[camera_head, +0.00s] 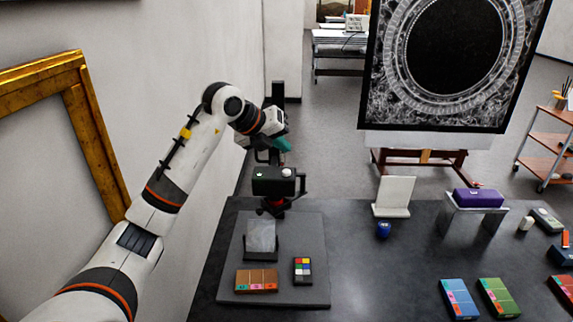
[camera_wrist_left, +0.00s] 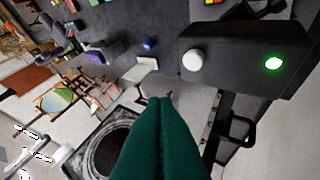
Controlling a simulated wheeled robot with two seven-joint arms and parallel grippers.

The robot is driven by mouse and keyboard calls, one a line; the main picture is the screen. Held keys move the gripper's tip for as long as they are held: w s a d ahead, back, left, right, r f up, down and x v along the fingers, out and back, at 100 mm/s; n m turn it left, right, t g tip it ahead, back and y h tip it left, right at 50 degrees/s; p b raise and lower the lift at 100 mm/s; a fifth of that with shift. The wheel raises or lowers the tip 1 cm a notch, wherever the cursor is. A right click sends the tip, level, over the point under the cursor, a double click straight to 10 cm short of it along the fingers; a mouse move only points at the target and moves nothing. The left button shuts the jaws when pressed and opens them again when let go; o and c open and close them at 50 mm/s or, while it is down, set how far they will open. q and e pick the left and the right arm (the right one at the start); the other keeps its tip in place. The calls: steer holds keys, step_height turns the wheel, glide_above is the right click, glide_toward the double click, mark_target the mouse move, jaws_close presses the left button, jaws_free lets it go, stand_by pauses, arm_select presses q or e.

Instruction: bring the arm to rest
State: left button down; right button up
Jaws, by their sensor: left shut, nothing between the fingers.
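My left arm comes in from the left in the head view and reaches over the far left part of the dark table (camera_head: 355,270). Its gripper (camera_head: 284,146) has green fingers and is beside and above a black camera-like device (camera_head: 270,181) on a stand. In the left wrist view the green fingers (camera_wrist_left: 160,102) lie together with nothing between them. The device (camera_wrist_left: 230,58) shows close by at upper right there, with a white knob and a lit green button. I cannot tell whether the fingers touch it. My right gripper is not in view.
A grey board (camera_head: 318,292) holds a small stand with a clear sheet (camera_head: 261,236), a brown box (camera_head: 256,281) and a colour chart (camera_head: 303,270). A white stand (camera_head: 393,196), a blue ball (camera_head: 383,229) and a purple block (camera_head: 478,197) stand right. A gilt frame (camera_head: 98,150) hangs left.

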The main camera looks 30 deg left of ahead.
arm_select(q)
steer(key=shift+r, duration=0.6)
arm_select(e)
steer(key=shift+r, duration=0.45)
